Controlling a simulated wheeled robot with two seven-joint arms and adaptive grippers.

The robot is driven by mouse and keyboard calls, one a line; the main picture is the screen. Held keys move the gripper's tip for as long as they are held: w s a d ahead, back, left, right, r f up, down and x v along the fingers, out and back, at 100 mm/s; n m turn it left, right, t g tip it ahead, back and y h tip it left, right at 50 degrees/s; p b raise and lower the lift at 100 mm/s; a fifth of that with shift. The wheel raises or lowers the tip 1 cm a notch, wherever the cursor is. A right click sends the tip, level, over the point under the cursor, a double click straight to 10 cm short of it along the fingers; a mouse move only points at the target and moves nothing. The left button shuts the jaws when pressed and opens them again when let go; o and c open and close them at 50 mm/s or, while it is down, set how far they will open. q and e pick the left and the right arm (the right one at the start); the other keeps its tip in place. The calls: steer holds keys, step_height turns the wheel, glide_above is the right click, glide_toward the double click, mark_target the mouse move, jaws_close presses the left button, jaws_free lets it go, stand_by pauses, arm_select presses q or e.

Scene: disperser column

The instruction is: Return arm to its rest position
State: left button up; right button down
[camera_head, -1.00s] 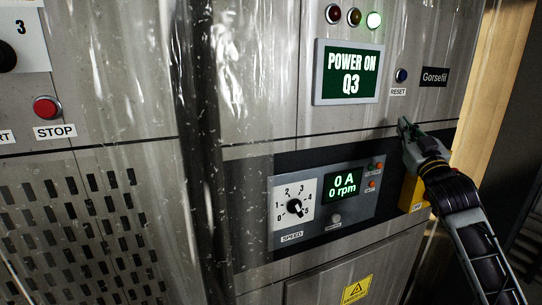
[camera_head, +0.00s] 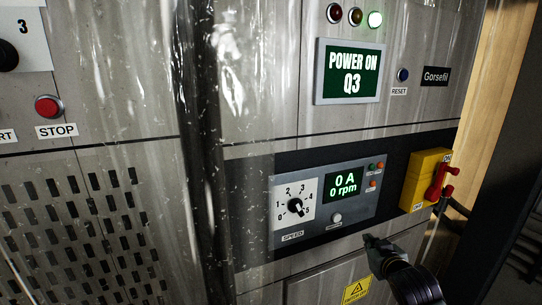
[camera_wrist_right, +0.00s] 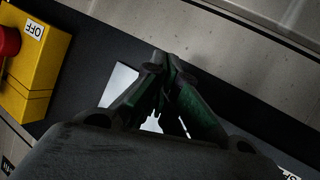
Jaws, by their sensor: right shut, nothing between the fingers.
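My right gripper (camera_head: 370,242) is low in the head view, below the speed panel and in front of the cabinet's lower door. In the right wrist view its two fingers (camera_wrist_right: 166,62) meet at the tips, shut with nothing between them. The yellow switch box (camera_head: 424,179) with a red handle (camera_head: 437,183) is up and right of the gripper, apart from it. The box also shows at the left of the right wrist view (camera_wrist_right: 40,70), with an OFF label. My left gripper is not in view.
The speed panel (camera_head: 367,207) reads 0 A, 0 rpm. A red STOP button (camera_head: 47,107) is at left. A clear plastic curtain hangs at centre left.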

steer(key=s+a+f+g, duration=0.2)
steer(key=s+f+g, duration=0.1)
steer(key=s+f, duration=0.5)
steer(key=s+a+f+g+y, duration=0.1)
steer(key=s+a+f+g, duration=0.25)
steer(key=s+f, duration=0.45)
steer(key=s+a+f+g, duration=0.2)
steer(key=s+f+g, duration=0.25)
steer(key=s, duration=0.75)
step_height(320, 180, down, 33)
steer(key=s, duration=0.2)
steer(key=s+d+f+g, duration=0.1)
steer(key=s+d+f, duration=0.1)
steer(key=s+f, duration=0.8)
steer(key=s+d+f, duration=0.2)
steer(key=s+f, duration=0.9)
steer(key=s, duration=0.1)
steer(key=shift+s+d+g+b, duration=0.15)
steer(key=shift+s+g+b, duration=0.15)
steer(key=shift+g+b, duration=0.15)
steer(key=shift+f, duration=0.1)
